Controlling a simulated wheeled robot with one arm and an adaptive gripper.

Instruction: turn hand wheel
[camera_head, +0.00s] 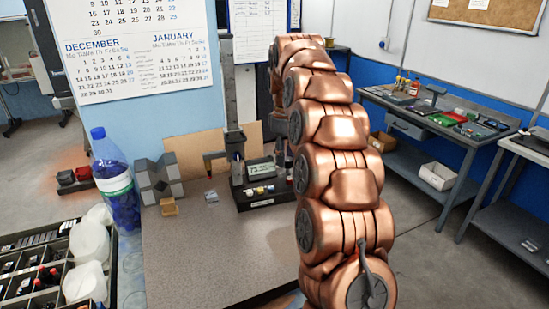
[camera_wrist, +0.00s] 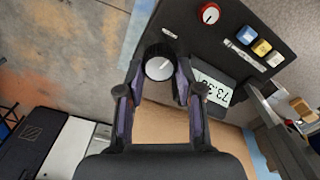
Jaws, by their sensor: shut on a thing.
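The hand wheel is a round black knob with a pale silver face (camera_wrist: 158,66), seen in the wrist view at the upper middle. My gripper (camera_wrist: 159,75) has one finger on each side of it and is shut on it. The wheel belongs to a dark measuring instrument (camera_wrist: 225,45) with a lit digital display (camera_wrist: 212,88), a red-rimmed dial (camera_wrist: 208,14) and coloured buttons. In the head view the instrument (camera_head: 237,150) stands upright on the bench, with its base at the back; my copper arm hides the hand wheel and my gripper there.
The grey bench top (camera_head: 205,250) is clear in front. A compartment tray (camera_head: 35,275) lies at lower left. A side workbench (camera_head: 440,115) stands at right.

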